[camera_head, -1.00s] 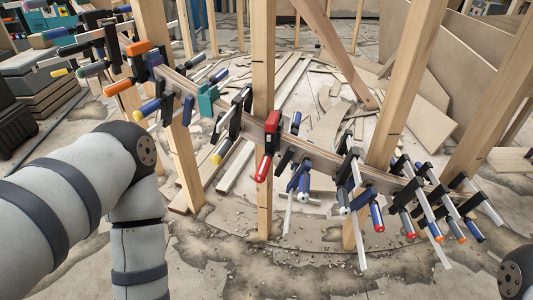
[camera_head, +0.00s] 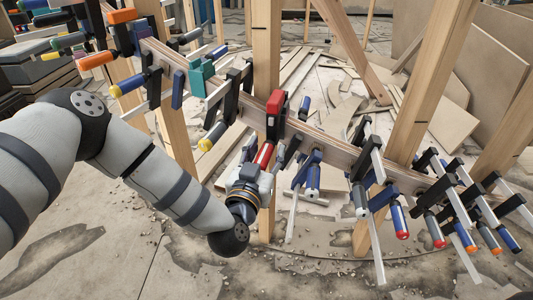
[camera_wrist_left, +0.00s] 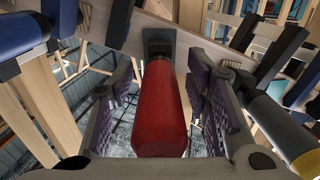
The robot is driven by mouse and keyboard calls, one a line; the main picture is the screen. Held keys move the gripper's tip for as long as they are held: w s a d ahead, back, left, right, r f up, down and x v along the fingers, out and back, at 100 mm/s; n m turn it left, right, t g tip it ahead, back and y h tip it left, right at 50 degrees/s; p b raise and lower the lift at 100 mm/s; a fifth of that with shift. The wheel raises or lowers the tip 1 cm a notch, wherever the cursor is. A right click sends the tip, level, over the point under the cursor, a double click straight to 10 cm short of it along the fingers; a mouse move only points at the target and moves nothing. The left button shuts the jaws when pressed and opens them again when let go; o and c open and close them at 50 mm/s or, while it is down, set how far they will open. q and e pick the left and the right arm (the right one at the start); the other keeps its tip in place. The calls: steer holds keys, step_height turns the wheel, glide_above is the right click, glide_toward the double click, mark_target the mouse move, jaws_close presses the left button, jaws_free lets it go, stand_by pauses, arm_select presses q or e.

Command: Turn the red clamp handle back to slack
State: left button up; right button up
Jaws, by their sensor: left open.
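The red clamp (camera_head: 276,112) sits on the curved wooden stringer (camera_head: 330,148) in front of an upright post. Its red handle (camera_head: 263,155) hangs below it, and its lower part is hidden by my left gripper (camera_head: 256,168). In the left wrist view the red handle (camera_wrist_left: 160,108) lies between the two open finger pads of my left gripper (camera_wrist_left: 160,112). A gap shows on each side of the handle, so the pads appear apart from it. My right gripper is not in view.
Other clamps crowd the stringer on both sides: a teal one (camera_head: 201,76), a yellow-tipped handle (camera_head: 212,136) close at left, and a blue clamp (camera_head: 312,175) close at right. Wooden posts (camera_head: 415,95) stand along it. Offcuts litter the floor behind.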

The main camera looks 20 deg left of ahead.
arm_select(q)
steer(key=shift+w, duration=0.1)
jaws_close()
